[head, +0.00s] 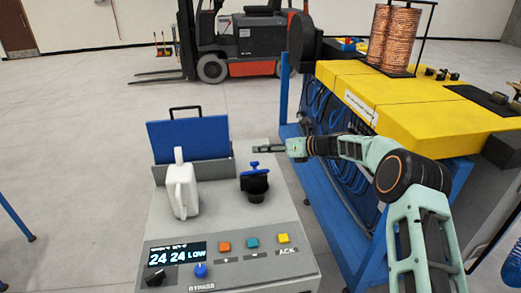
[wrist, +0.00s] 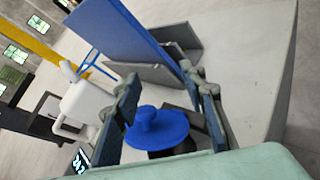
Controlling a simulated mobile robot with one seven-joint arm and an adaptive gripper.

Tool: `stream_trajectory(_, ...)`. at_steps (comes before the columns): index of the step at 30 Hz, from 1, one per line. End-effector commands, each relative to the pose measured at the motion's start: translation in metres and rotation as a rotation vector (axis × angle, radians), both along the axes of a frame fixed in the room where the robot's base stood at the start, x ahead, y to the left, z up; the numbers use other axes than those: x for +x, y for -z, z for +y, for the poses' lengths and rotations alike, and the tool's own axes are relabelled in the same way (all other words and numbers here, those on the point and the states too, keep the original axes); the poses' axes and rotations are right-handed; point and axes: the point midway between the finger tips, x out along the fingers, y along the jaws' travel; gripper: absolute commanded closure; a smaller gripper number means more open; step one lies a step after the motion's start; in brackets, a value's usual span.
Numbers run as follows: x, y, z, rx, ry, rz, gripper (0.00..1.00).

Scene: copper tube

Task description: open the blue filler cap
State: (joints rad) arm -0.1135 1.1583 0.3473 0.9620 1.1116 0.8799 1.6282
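The blue filler cap (head: 255,171), with a raised handle, sits on a black filler neck (head: 256,187) on top of the grey console. In the wrist view the cap (wrist: 160,131) shows between and below my two fingers. My gripper (head: 258,148) is at the end of the arm reaching in from the right. It appears just above or behind the cap; the exact gap cannot be told. In the wrist view my gripper (wrist: 164,84) is open, with its fingers apart and nothing visibly held.
A white jug (head: 183,192) stands left of the cap. A blue upright panel (head: 188,138) in a grey holder stands behind. Buttons and a display (head: 177,256) are at the console's front. A blue-framed machine with a yellow top (head: 405,97) stands right.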

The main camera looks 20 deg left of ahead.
Motion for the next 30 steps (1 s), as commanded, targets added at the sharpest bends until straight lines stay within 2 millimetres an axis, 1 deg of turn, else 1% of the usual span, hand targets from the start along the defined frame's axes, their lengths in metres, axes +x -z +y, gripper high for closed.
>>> stream_trajectory(1, 0.000, -0.005, -0.003, 0.000, 0.000, 0.000, 0.62)
stream_trajectory(9, 0.002, -0.017, -0.017, 0.001, -0.001, -0.001, 0.62)
stream_trajectory(30, 0.007, -0.045, -0.051, 0.001, -0.003, 0.001, 0.62)
